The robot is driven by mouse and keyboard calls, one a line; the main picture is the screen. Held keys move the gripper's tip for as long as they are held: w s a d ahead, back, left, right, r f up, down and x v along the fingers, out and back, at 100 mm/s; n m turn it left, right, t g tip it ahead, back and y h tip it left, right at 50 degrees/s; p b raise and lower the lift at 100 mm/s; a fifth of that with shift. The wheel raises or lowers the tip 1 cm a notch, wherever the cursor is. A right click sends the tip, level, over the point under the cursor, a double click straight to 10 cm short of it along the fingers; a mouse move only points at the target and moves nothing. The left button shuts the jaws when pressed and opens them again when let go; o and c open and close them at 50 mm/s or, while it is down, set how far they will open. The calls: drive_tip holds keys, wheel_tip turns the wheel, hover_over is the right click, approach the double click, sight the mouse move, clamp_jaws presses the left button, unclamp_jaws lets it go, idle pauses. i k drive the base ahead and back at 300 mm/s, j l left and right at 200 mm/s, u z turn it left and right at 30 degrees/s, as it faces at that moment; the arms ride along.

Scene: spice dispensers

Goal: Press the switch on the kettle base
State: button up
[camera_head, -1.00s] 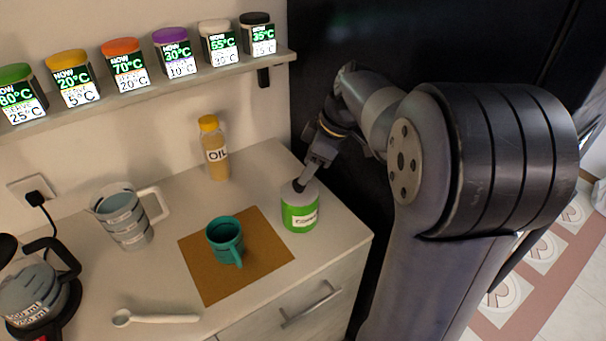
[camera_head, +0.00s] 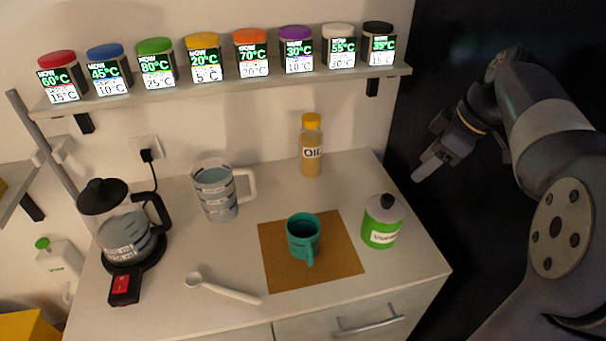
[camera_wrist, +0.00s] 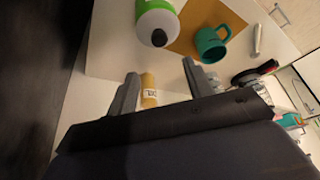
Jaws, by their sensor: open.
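The glass kettle (camera_head: 122,228) with a black lid and handle stands on its dark round base at the left of the counter. The base's red switch (camera_head: 123,284) sits on a black block sticking out towards the counter's front edge. My gripper (camera_head: 418,177) is at the right, above and beyond the counter's right side, far from the kettle. In the wrist view my gripper (camera_wrist: 160,72) is open with nothing between its fingers.
A green canister (camera_head: 381,228), a teal mug (camera_head: 303,238) on a brown mat (camera_head: 345,262), an oil bottle (camera_head: 311,150), a measuring jug (camera_head: 215,190) and a white spoon (camera_head: 228,290) stand or lie between. A shelf (camera_head: 230,84) with several spice jars runs above.

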sight(122, 283)
drive_tip(key=u, duration=1.9)
